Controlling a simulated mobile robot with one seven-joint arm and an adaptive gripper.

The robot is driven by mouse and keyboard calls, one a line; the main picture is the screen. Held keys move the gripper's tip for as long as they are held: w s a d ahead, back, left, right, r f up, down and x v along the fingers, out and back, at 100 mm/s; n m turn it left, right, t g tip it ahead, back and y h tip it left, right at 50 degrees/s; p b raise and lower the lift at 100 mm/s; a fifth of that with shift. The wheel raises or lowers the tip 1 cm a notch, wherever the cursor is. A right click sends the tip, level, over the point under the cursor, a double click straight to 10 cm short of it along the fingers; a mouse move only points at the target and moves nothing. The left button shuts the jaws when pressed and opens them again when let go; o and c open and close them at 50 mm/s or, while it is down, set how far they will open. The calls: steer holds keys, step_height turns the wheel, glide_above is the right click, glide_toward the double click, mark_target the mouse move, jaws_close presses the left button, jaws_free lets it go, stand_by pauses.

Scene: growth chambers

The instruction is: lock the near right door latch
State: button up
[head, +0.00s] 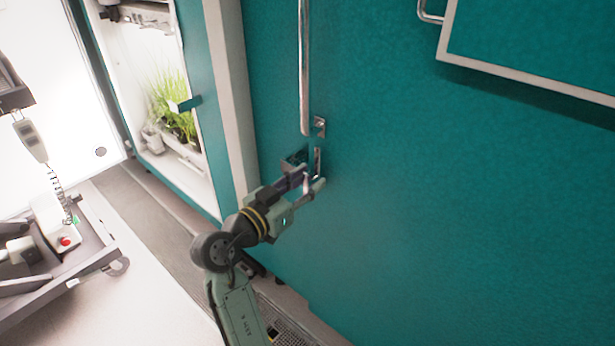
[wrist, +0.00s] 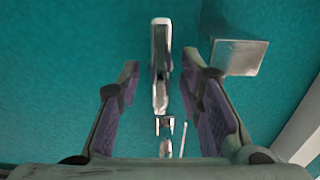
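The latch is a small metal lever (head: 317,158) on the teal door (head: 420,220), just below the long vertical handle. In the head view it stands about upright, partly hidden by my gripper (head: 312,183). The wrist view shows the lever (wrist: 161,50) as a narrow upright metal bar. My gripper (wrist: 160,72) is open there, one finger on each side of the lever, with gaps visible on both sides. A metal bracket plate (wrist: 240,57) sits to the right of the lever in the wrist view, beyond the right finger.
The long metal door handle (head: 304,70) rises above the latch. A pale frame post (head: 226,80) borders the door on the left. Further left is an open chamber with green plants (head: 172,105). A grey cart (head: 55,255) stands on the floor at far left.

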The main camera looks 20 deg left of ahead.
steer(key=shift+w, duration=0.25)
steer(key=shift+c, duration=0.5)
jaws_close()
